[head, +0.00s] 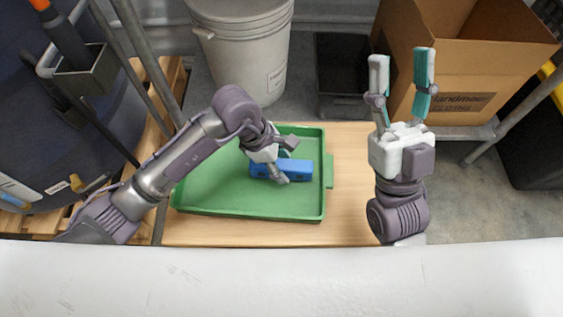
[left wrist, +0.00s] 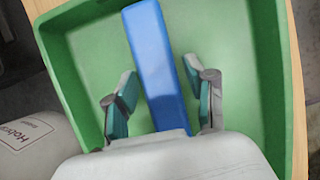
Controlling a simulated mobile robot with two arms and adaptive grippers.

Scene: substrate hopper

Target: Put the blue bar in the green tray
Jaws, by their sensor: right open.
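The blue bar (head: 299,169) lies in the right part of the green tray (head: 225,205) on the wooden table. My left gripper (head: 283,166) is over the bar, and part of the bar is hidden behind it. In the left wrist view the bar (left wrist: 158,62) runs between the two open fingers of my left gripper (left wrist: 166,95), with a gap visible on each side. The green tray (left wrist: 235,50) floor shows around it. My right gripper (head: 403,64) is open and empty, pointing up to the right of the tray.
The wooden table (head: 350,170) has bare room right of the tray. A grey bucket (head: 243,50) stands behind the tray, and an open cardboard box (head: 455,60) is at the back right. A dark blue drum with tools (head: 50,150) is at the left.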

